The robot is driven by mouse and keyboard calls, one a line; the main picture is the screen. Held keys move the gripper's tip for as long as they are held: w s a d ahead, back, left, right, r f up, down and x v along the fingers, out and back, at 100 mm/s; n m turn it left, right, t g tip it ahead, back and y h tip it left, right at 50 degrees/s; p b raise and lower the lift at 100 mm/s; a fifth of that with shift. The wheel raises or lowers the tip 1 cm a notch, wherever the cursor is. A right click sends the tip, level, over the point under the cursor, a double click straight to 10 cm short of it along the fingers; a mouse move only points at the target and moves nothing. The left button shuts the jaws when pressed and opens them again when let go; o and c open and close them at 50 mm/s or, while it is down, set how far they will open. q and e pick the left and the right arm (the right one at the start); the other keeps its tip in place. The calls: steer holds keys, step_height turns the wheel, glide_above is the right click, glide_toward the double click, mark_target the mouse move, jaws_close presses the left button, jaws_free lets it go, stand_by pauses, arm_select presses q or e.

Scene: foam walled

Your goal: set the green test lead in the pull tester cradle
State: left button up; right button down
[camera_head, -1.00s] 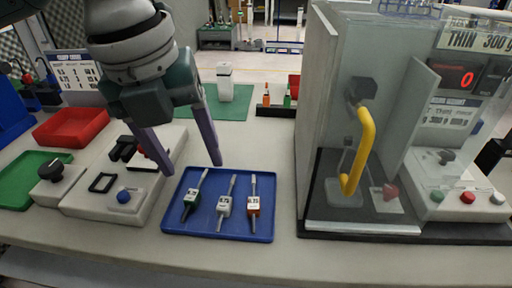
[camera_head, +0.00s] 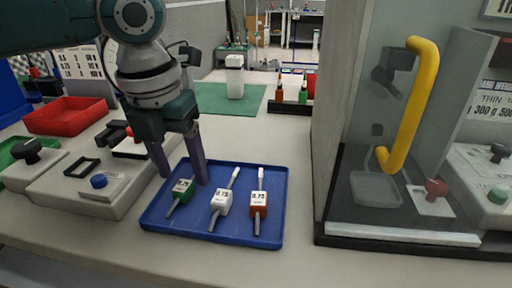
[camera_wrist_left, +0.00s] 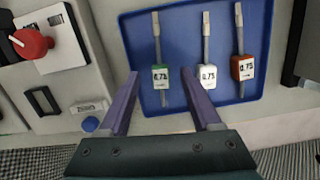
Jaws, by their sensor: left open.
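The green test lead (camera_head: 184,188) lies in the blue tray (camera_head: 152,222), at the left of its row. It has a labelled green-and-white body with a thin pin at each end. My left gripper (camera_head: 186,179) is open above it, pointing down. In the left wrist view the green lead (camera_wrist_left: 160,78) shows between the two fingers of my left gripper (camera_wrist_left: 160,72), and nothing is gripped. A clear-walled machine with a yellow handle (camera_head: 420,100) stands on the right. I cannot tell for sure which part of it is the cradle. My right gripper is not in view.
A white lead (camera_head: 220,202) and an orange lead (camera_head: 259,205) lie beside the green one in the tray. A light-coloured fixture with a blue knob (camera_head: 99,181) stands left of the tray. A red bin (camera_head: 68,116) is behind it.

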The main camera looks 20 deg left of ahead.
arm_select(q)
steer(key=shift+w+f, duration=0.2)
steer(key=shift+f, duration=0.9)
jaws_close()
